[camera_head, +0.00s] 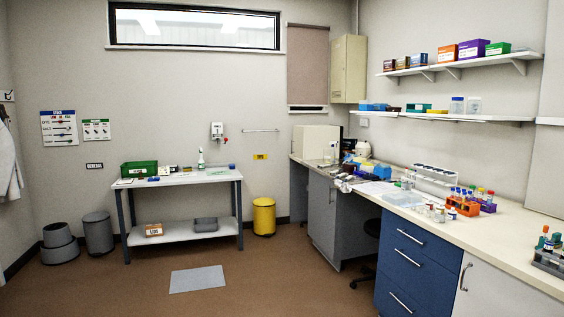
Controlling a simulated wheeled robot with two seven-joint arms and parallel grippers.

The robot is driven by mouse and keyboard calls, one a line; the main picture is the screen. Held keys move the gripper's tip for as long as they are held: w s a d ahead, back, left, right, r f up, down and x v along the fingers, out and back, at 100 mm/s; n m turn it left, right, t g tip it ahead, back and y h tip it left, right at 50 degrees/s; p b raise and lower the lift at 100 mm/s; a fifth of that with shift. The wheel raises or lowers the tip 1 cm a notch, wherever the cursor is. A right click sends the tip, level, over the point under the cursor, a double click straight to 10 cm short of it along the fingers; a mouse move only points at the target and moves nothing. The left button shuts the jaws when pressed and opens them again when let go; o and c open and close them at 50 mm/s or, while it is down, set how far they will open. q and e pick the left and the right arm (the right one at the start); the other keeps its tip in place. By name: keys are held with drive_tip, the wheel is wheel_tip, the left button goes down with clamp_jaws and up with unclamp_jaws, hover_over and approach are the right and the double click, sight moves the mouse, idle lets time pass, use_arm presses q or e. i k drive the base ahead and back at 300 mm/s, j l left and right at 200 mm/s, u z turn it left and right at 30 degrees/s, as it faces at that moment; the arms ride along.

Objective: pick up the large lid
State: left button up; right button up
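I cannot make out a large lid for certain in the head view. A small side table (211,177) stands against the back wall, with a green crate (139,168), a spray bottle (201,160) and small items on it, too small to tell apart. A long bench (520,244) runs along the right wall and carries a pale, flat, translucent thing (377,188) near its middle; I cannot tell whether it is a lid. Neither of my grippers shows in this view.
A yellow bin (264,217), grey bins (98,232) and a grey floor mat (198,279) are at the back. A dark stool (366,270) is partly under the bench. Orange tube racks (463,206) stand on the bench. The brown floor (270,285) in front is mostly clear.

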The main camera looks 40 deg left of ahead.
sight(396, 199)
drive_tip(key=u, duration=0.25)
drive_tip(key=i+j+u, duration=0.3)
drive_tip(key=i, duration=0.15)
drive_tip(key=i+u, duration=0.25)
drive_tip(key=i, duration=0.2)
drive_tip(key=i+u, duration=0.25)
drive_tip(key=i, duration=2)
drive_tip(key=i+z, duration=0.1)
drive_tip(key=i, duration=0.45)
drive_tip(key=i+j+z, duration=0.1)
drive_tip(key=i, duration=0.45)
drive_tip(key=i+j+z, duration=0.1)
drive_tip(key=i, duration=0.45)
drive_tip(key=i+j+z, duration=0.1)
drive_tip(key=i+j, duration=0.2)
drive_tip(key=i, duration=0.2)
drive_tip(key=i+j+z, duration=0.2)
drive_tip(key=i, duration=0.15)
drive_tip(key=i+j+z, duration=0.2)
drive_tip(key=i+z, duration=0.1)
drive_tip(key=z, duration=2.2)
drive_tip(key=u, duration=0.8)
